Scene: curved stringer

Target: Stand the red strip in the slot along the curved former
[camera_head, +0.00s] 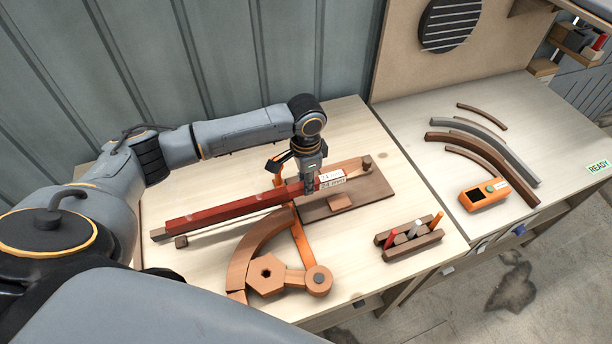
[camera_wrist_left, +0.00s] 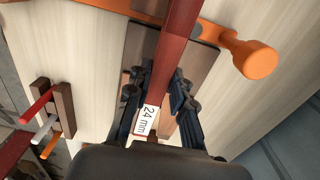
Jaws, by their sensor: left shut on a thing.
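The red strip (camera_head: 230,209) is long and straight and lies across the back of the near table. My left gripper (camera_head: 309,188) is shut on it close to its right end, by a white "24 mm" label (camera_head: 331,175). In the left wrist view the fingers (camera_wrist_left: 161,95) sit on both sides of the strip (camera_wrist_left: 176,45). The strip is apart from the arc. The slot cannot be made out. My right gripper is not in view.
A brown board (camera_head: 370,193) lies under the gripper. A small rack (camera_head: 410,240) holds coloured pegs. The right table has curved strips (camera_head: 477,150) and an orange device (camera_head: 485,194).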

